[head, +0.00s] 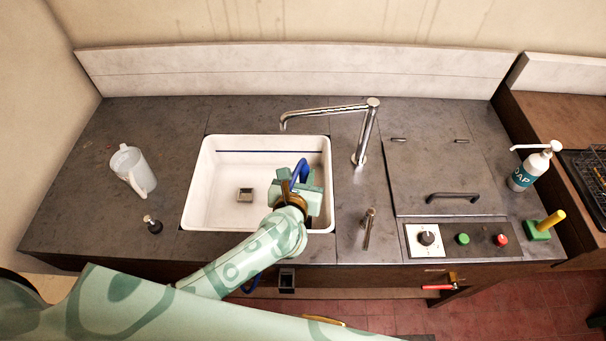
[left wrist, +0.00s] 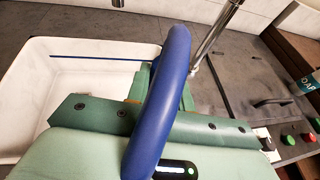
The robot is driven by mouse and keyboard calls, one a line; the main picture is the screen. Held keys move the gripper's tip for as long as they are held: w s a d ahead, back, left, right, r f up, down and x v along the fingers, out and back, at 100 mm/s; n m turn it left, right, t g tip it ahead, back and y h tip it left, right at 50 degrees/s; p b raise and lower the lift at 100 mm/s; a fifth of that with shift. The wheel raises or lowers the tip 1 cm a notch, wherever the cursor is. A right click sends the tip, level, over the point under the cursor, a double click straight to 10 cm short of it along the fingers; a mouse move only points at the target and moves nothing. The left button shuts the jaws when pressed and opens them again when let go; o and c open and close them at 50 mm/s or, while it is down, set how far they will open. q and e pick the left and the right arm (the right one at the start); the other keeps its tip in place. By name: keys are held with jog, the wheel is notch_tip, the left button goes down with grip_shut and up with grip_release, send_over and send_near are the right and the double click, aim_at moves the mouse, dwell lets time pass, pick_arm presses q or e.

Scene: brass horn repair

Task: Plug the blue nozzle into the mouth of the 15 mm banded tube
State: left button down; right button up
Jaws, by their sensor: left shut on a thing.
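My left gripper (head: 303,190) is over the right part of the white sink, shut on the blue nozzle (head: 300,172). Only a curved blue length shows there; its tip is hidden by the gripper. In the left wrist view the thick blue curve (left wrist: 160,100) arches in front of the green gripper body and hides the fingertips. A short upright metal tube (head: 369,226) stands on the counter right of the sink, apart from the gripper. I cannot make out a band or its size. My right gripper is not in view.
The white sink (head: 192,205) has a drain, and a tall chrome tap (head: 366,135) stands at its back right. A clear jug (head: 133,170) is at left. A handled lid (head: 435,175), a control panel (head: 460,238) and a soap bottle (head: 527,172) are at right.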

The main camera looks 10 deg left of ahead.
pick_arm(q)
jog(key=shift+f+b, duration=0.85)
jog(key=shift+f, duration=0.15)
jog(key=c, duration=1.1)
grip_release()
jog(key=shift+c, duration=0.2)
jog(key=shift+s, duration=0.1)
jog(key=shift+s+r+p, duration=0.25)
jog(key=shift+s+p, duration=0.1)
jog(key=p+v, duration=0.4)
jog(key=v, duration=1.1)
jog(key=shift+s+p, duration=0.25)
jog(key=shift+p, duration=0.15)
